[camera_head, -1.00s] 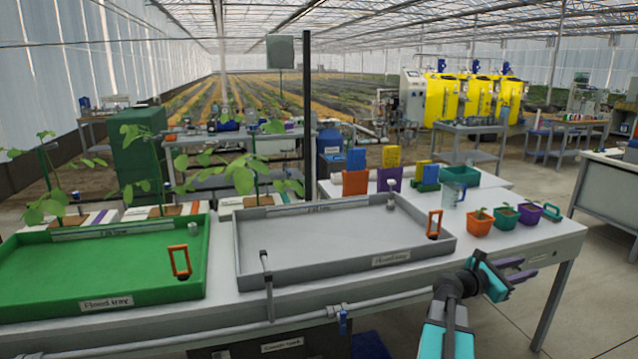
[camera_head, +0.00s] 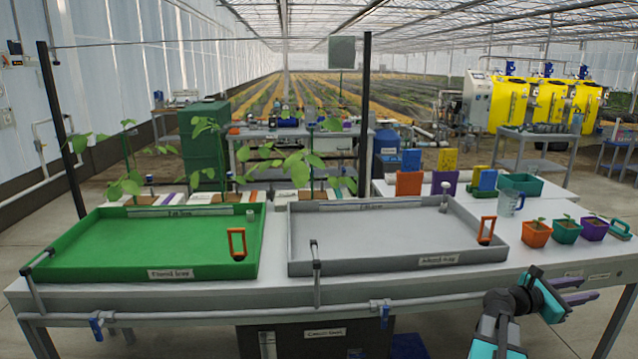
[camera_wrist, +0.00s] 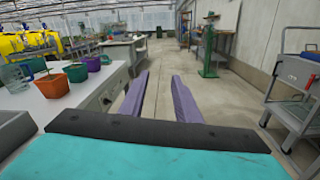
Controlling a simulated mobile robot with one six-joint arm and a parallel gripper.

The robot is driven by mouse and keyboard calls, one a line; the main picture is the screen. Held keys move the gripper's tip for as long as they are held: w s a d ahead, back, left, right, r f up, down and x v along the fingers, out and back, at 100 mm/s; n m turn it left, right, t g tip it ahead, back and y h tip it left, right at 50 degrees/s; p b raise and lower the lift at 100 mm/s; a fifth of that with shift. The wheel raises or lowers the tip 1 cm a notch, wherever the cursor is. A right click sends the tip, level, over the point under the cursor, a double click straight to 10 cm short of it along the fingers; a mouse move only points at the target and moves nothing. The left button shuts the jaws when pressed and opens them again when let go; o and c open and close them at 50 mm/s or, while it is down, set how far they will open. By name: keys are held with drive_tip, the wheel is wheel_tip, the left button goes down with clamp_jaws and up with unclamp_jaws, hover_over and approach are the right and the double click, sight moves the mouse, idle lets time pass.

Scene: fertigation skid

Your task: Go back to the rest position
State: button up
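My gripper (camera_head: 583,290) is at the lower right of the head view, off the front right part of the bench and pointing right. Its two purple fingers also show in the wrist view (camera_wrist: 160,95), apart, with nothing between them but the floor beyond. It is open and empty. My arm is bent, with the teal link at the bottom edge of the head view. No other object is named by the task.
The bench holds a green flood tray (camera_head: 75,262) and a grey flood tray (camera_head: 385,268). Orange (camera_head: 537,238), teal (camera_head: 567,234) and purple (camera_head: 594,230) pots stand at right. A grey cart (camera_wrist: 295,95) shows in the wrist view. The aisle floor (camera_wrist: 225,95) is clear.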

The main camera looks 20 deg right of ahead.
drive_tip(key=w+a+f+n+t+y+p, duration=0.15)
drive_tip(key=w+a+f+n+t, duration=0.3)
drive_tip(key=w+a+f, duration=1.05)
drive_tip(key=w+a+f+y, duration=0.4)
drive_tip(key=a+f, duration=1.2)
drive_tip(key=f, duration=0.1)
drive_tip(key=s+a+f+m+g+y+p, duration=0.1)
drive_tip(key=s+a+f+m+y, duration=0.15)
drive_tip(key=a+f, duration=0.4)
drive_tip(key=s+a+f+m+y, duration=0.1)
drive_tip(key=s+a+f, duration=0.35)
drive_tip(key=a, duration=0.25)
drive_tip(key=s+a+f+m+g+y+p, duration=0.1)
drive_tip(key=s+a+f+y, duration=0.15)
drive_tip(key=a+f, duration=0.4)
drive_tip(key=s+a+f+m+g+y, duration=0.2)
drive_tip(key=s+a+m+y, duration=0.1)
drive_tip(key=s+a+m, duration=0.3)
drive_tip(key=s+a+f+m+g+y, duration=0.2)
drive_tip(key=s+a+f+m+y, duration=0.1)
drive_tip(key=s+a+m, duration=0.4)
drive_tip(key=shift+s+a+m, duration=0.3)
drive_tip(key=shift+s+a, duration=0.85)
drive_tip(key=shift+a, duration=1.1)
